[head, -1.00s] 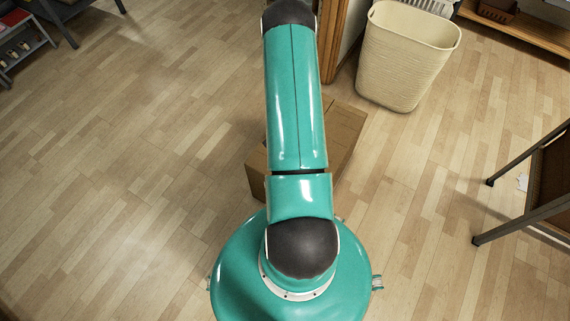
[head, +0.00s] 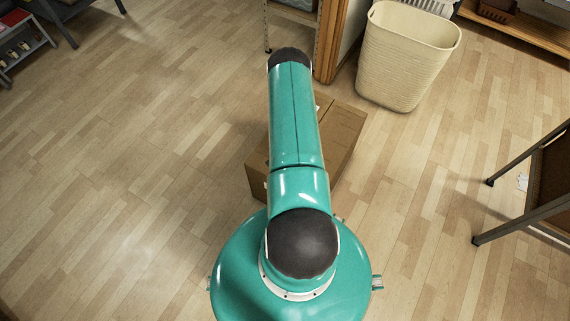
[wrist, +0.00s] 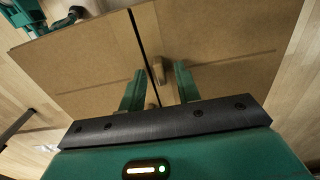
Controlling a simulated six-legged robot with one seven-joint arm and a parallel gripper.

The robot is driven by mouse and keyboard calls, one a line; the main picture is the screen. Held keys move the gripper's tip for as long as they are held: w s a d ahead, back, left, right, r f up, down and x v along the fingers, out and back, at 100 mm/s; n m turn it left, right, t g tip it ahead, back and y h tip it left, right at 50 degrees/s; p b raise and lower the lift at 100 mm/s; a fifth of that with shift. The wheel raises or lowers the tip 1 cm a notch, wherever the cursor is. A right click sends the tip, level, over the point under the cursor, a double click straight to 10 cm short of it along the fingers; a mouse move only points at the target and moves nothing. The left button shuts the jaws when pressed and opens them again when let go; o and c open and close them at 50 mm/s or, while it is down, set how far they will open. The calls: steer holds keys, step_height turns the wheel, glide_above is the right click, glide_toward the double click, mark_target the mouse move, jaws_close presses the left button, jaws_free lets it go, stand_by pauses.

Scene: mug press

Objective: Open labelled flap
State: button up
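The cardboard box (head: 343,130) stands on the floor under my arm, which hides much of its top in the head view. In the wrist view, two brown flaps lie on either side of a dark seam, the left flap (wrist: 85,58) and the right flap (wrist: 225,35). A small tan tab (wrist: 157,72) stands near the seam. My gripper (wrist: 159,67) is open, one green finger on each side of the tab. I cannot tell whether either finger touches it. No readable label shows on the flaps. My gripper is hidden in the head view.
A cream bin (head: 405,55) stands behind the box to the right, beside a wooden door post (head: 331,40). A dark-legged table (head: 540,190) is at the right edge. A shelf unit (head: 22,40) is at the far left. The floor on the left is clear.

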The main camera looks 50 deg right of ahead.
steer(key=shift+f, duration=0.3)
jaws_close()
steer(key=shift+r, duration=0.15)
